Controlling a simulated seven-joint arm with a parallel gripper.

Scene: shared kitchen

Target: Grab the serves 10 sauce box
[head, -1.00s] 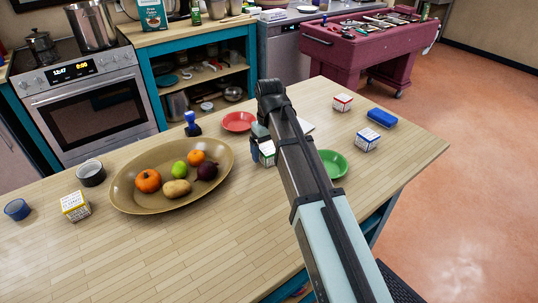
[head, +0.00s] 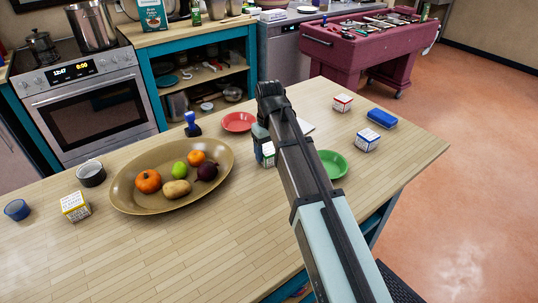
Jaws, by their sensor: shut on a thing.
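My gripper (head: 264,143) is at the middle of the wooden counter, mostly hidden behind my own arm. It is shut on a small white and green box (head: 268,157), of which only a part shows. The box appears to be at counter level; whether it touches the counter is unclear. Similar small boxes stand apart from it: a white and yellow one (head: 75,207) at the left, a white and red one (head: 342,103) at the back right, and a white and blue one (head: 367,140) at the right. The print on all boxes is too small to read.
A large oval tray (head: 130,199) with fruit and vegetables lies left of my gripper. A red plate (head: 238,122) is behind it and a green plate (head: 333,164) to its right. A blue-handled stamp-like thing (head: 191,124) and a blue case (head: 381,118) stand farther off. The front counter is clear.

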